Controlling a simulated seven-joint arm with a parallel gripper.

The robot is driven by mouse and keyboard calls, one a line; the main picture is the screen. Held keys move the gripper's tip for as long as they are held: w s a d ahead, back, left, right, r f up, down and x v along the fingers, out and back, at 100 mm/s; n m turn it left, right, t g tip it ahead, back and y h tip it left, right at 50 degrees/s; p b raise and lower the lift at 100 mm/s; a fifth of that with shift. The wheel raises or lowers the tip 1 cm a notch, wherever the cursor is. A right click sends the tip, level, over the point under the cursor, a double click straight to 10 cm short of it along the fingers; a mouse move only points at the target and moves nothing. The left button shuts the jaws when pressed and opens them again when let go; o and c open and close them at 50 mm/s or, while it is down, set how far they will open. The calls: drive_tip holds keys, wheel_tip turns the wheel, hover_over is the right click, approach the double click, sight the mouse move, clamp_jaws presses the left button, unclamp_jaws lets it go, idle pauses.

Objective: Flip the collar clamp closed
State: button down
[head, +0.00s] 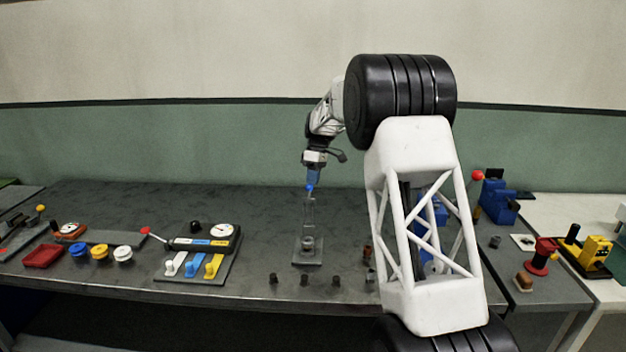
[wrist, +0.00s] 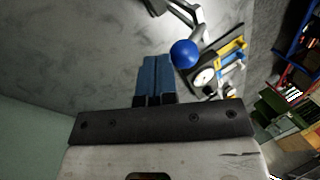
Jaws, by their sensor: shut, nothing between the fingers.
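The collar clamp stands on a small grey base plate (head: 318,262) near the middle of the bench, with a dark round collar (head: 307,243) low on it. Its thin grey lever (head: 308,215) stands about upright and ends in a blue ball knob (head: 309,188). My gripper (head: 313,180) points down right at the knob's height. In the wrist view my blue fingers (wrist: 156,62) are shut and empty. The blue ball (wrist: 184,54) shows just right of the fingertips; whether they touch cannot be told. Part of the grey lever (wrist: 192,16) shows above the ball.
Left of the clamp is a panel with a gauge (head: 222,231), coloured levers and a red-knobbed handle (head: 145,230). Several small dark pegs (head: 305,280) stand along the front edge. My arm hides the bench to the right; a blue machine (head: 497,203) stands beyond.

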drive_tip(key=shift+s+r, duration=0.1)
drive_tip(key=shift+s+r+t, duration=0.2)
drive_tip(key=shift+s+t, duration=0.35)
drive_tip(key=shift+s, duration=0.15)
drive_tip(key=shift+s+r+t, duration=0.2)
drive_tip(key=shift+s+t, duration=0.35)
drive_tip(key=shift+s, duration=0.15)
drive_tip(key=shift+s+f+t, duration=0.1)
drive_tip(key=shift+s+t, duration=2.4)
drive_tip(key=shift+s, duration=0.75)
drive_tip(key=s+f+t, duration=0.2)
drive_tip(key=s+f, duration=0.8)
drive_tip(key=s, duration=0.1)
drive_tip(key=shift+n, duration=0.3)
drive_tip(key=shift+f, duration=0.2)
drive_tip(key=shift+r, duration=0.1)
